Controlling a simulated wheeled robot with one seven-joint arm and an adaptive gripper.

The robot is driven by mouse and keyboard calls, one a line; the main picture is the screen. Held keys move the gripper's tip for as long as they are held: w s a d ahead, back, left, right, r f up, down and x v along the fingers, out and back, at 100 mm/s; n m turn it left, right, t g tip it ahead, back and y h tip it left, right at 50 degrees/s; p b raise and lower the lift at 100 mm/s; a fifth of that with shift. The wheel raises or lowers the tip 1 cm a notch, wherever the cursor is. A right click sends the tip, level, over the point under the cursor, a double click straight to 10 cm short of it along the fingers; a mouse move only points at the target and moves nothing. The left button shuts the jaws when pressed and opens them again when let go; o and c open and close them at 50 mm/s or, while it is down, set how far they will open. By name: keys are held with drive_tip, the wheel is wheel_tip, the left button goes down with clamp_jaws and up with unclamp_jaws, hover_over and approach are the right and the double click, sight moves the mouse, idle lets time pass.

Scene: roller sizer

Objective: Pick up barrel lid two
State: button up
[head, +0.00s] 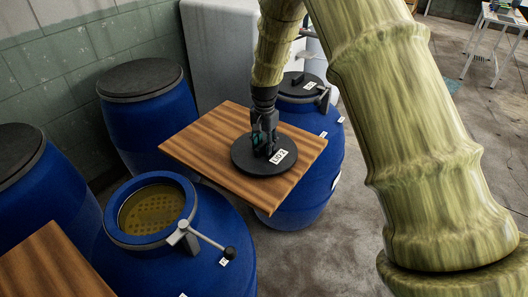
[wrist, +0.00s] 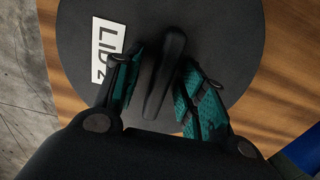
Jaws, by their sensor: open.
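Barrel lid two (head: 250,163) is a flat black disc with a white label reading "LID 2". It lies on a wooden board (head: 205,143). In the wrist view the lid (wrist: 230,50) has a raised black bar handle (wrist: 165,75) across its middle. My gripper (head: 264,148) points down over the lid. In the wrist view my gripper (wrist: 160,98) is open, with one teal-padded finger on each side of the handle. The fingers are close to the handle; I cannot tell whether either touches it.
An open blue barrel (head: 225,225) with a perforated yellowish inside and a clamp lever (head: 205,238) stands front left. A lidded blue barrel (head: 320,150) stands behind the board. More lidded barrels stand left by the wall. Another wooden board (head: 50,270) is at lower left.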

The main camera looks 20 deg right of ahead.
drive_tip(key=shift+f, duration=0.15)
clamp_jaws()
idle(0.4)
